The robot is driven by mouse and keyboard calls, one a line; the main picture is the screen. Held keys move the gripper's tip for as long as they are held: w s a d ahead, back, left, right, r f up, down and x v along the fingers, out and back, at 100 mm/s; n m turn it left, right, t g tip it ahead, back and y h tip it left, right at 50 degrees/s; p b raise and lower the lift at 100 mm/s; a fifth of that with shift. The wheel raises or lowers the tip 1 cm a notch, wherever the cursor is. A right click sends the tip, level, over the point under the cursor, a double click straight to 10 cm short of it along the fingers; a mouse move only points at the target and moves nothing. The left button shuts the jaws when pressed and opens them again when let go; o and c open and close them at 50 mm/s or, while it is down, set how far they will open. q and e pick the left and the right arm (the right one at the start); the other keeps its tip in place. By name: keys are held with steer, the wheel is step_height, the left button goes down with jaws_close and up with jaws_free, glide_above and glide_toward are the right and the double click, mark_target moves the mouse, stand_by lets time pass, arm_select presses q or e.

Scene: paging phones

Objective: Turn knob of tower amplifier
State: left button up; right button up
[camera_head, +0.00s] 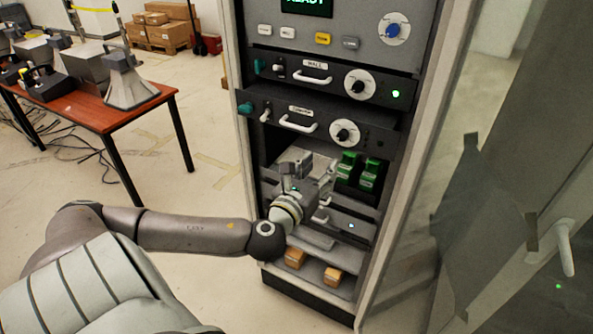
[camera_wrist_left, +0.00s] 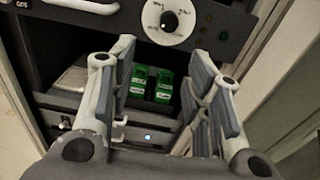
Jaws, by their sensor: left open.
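The rack holds two black amplifiers. The upper one (camera_head: 309,76) has a label that seems to read WALL; the lower one (camera_head: 284,127) has a label too small to read surely. The lower one's knob (camera_head: 344,133) is black on a round white dial, and in the left wrist view this knob (camera_wrist_left: 169,20) shows at the top centre, beyond the fingertips. My left gripper (camera_head: 317,176) is open and empty, below the lower amplifier and in front of the shelf opening. In the wrist view its fingers (camera_wrist_left: 163,62) stand apart, not touching the knob. My right gripper is not in view.
White handles (camera_head: 298,124) and small switches stick out left of the dials. Green boxes (camera_head: 369,173) stand on the shelf behind my gripper. The rack's right side post (camera_head: 408,150) and an open door (camera_head: 500,220) are at the right. A red table (camera_head: 110,115) holds horn speakers.

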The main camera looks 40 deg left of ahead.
arm_select(q)
steer(key=a+f+n+g+b, duration=0.2)
steer(key=a+f+n, duration=0.1)
steer(key=f, duration=1.1)
steer(key=a+f+n+g+y+b, duration=0.1)
steer(key=a+f+n+g+b, duration=0.2)
steer(key=f, duration=1.1)
steer(key=n, duration=0.2)
steer(key=shift+a+f+n+b, duration=0.25)
steer(key=shift+a+n+b, duration=0.05)
steer(key=shift+d, duration=0.1)
